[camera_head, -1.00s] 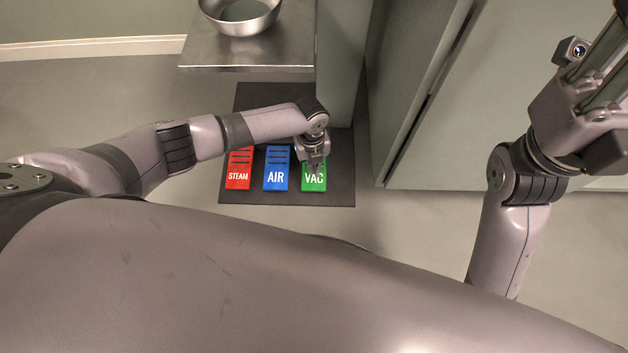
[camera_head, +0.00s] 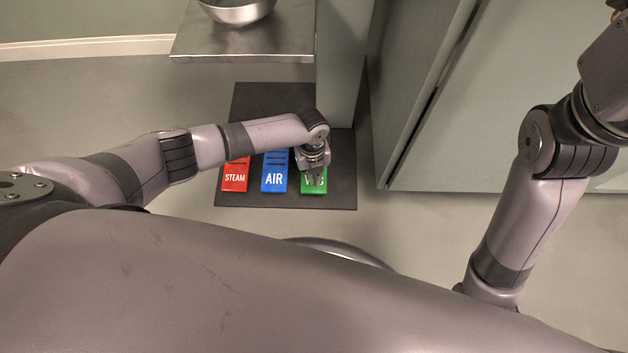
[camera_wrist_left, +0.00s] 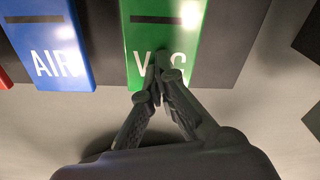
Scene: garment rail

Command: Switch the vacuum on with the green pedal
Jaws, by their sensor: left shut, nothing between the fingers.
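The green VAC pedal (camera_head: 306,186) is the rightmost of three pedals on a dark floor mat. My left gripper (camera_head: 314,183) is over its front part, in front of the lettering, with its fingers shut and empty. In the left wrist view the green pedal (camera_wrist_left: 189,40) fills the upper middle, and the shut fingertips (camera_wrist_left: 160,62) cover the middle letter of "VAC". I cannot tell whether the tips touch the pedal or hover just above it. My right arm shows at the right, and its gripper is outside the picture.
The blue AIR pedal (camera_head: 274,179) lies directly left of the green one, and the red STEAM pedal (camera_head: 235,177) is further left. A metal shelf (camera_head: 245,46) with a steel bowl (camera_head: 238,12) stands behind. A pale cabinet (camera_head: 500,130) is right of the dark mat (camera_head: 342,196).

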